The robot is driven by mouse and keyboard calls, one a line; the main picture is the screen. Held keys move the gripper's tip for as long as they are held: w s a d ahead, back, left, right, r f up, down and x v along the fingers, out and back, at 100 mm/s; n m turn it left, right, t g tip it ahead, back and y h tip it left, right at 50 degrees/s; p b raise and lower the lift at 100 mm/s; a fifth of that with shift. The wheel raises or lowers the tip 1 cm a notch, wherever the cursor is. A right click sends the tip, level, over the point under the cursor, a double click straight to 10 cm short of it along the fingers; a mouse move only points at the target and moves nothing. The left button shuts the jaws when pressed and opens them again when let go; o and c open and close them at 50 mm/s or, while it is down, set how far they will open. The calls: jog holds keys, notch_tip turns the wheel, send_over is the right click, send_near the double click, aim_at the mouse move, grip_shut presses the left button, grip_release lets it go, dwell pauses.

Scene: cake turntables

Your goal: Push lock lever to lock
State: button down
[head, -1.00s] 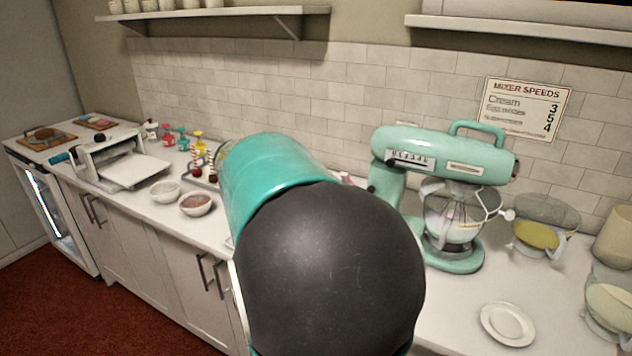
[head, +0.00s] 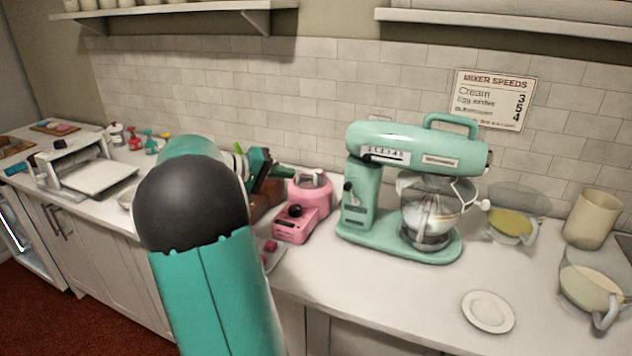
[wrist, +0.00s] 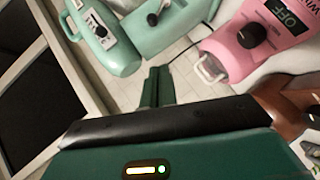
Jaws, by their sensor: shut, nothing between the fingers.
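The mint-green stand mixer (head: 425,145) stands on the counter against the tiled wall. A small black knob (head: 348,187), which looks like the lock lever, sticks out of its column; whether it is locked cannot be told. In the wrist view the mixer's head (wrist: 122,58) and its column (wrist: 180,28) with a black knob (wrist: 152,18) are beyond the fingers. My gripper (head: 286,172) is left of the mixer, above and behind the pink machine, apart from the column. Its fingers (wrist: 158,86) are together and empty in the wrist view.
A pink machine (head: 300,212) with a black knob stands between my gripper and the mixer; its display reads OFF in the wrist view (wrist: 283,20). A white plate (head: 488,312), a beige canister (head: 593,218) and bowls are at right.

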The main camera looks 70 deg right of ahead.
send_near(352, 195)
jog(key=shift+s+d+r, duration=0.2)
jog(key=shift+s+d, duration=0.05)
jog(key=shift+d, duration=0.55)
jog(key=shift+s+d+r, duration=0.15)
jog(key=shift+s+d, duration=0.1)
jog(key=shift+d, duration=0.5)
jog(key=shift+s+d+r, duration=0.2)
jog(key=shift+s+d, duration=0.05)
jog(key=shift+d, duration=0.55)
jog(key=shift+w, duration=0.1)
